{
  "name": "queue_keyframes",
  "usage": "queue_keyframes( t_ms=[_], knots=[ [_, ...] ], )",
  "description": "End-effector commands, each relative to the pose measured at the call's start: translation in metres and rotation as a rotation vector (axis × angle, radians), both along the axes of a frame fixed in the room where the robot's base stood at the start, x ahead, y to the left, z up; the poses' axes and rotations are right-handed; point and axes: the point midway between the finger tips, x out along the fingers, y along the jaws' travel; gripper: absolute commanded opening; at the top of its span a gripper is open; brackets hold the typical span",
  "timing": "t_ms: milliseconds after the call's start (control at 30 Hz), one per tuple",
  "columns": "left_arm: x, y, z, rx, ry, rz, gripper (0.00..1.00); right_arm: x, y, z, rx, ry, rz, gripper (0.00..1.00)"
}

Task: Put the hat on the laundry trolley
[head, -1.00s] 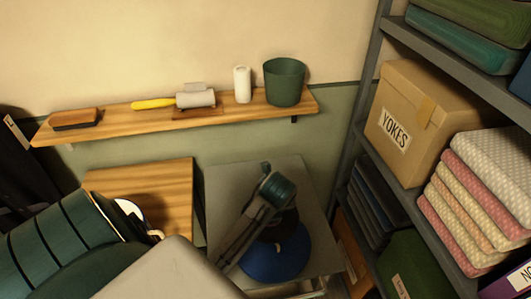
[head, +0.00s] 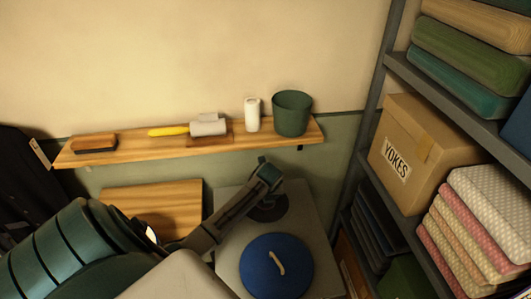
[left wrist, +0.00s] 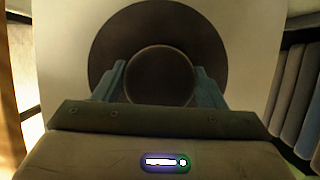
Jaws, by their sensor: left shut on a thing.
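The dark brown round hat (head: 268,209) is partly hidden behind my left gripper (head: 268,178) in the head view. In the left wrist view, its wide brim (left wrist: 104,55) and round crown show, with the fingers of my left gripper (left wrist: 160,85) on both sides of the crown. My left gripper is shut on the hat. The hat is over the back part of a pale grey flat top (head: 232,262), which may be the laundry trolley; I cannot tell whether it touches it. My right gripper is not in view.
A blue disc (head: 262,275) with a pale handle-like strip lies on the front of the grey top. A wooden top (head: 150,200) stands to its left. A wall shelf (head: 150,150) holds a brush, roller and green pot (head: 292,113). A loaded rack (head: 375,150) bounds the right.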

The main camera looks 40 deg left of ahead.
Motion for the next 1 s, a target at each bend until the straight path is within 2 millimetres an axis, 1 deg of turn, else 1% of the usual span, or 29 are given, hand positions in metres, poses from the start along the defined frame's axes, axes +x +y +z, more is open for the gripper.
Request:
queue_keyframes(
  t_ms=[67, 200, 333, 400, 733, 767, 833, 867, 1000],
  knots=[
    [0.0, 0.0, -0.004, 0.0, 0.001, 0.0, 0.41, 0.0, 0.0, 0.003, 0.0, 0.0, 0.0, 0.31],
    [-0.001, -0.001, -0.023, -0.001, 0.004, 0.001, 0.41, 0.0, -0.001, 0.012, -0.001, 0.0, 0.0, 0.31],
    [0.0, -0.001, -0.038, -0.001, 0.002, 0.0, 0.41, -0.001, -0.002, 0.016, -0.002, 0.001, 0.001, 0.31],
    [0.0, 0.0, -0.042, 0.0, 0.0, 0.0, 0.41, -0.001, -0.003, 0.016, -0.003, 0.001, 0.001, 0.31],
    [0.0, 0.0, -0.046, 0.0, 0.0, 0.0, 0.41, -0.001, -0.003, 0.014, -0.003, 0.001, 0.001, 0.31],
    [0.0, 0.0, -0.045, 0.001, -0.001, 0.0, 0.68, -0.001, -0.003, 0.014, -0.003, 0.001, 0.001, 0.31],
    [0.0, 0.0, -0.045, 0.001, -0.001, 0.0, 0.82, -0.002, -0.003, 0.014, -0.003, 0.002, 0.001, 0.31],
    [0.0, 0.0, -0.045, 0.0, 0.0, 0.0, 0.86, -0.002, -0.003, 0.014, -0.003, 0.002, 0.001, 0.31],
    [0.0, 0.0, -0.045, 0.0, 0.0, 0.0, 0.86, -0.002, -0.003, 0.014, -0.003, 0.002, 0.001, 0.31]
  ],
)
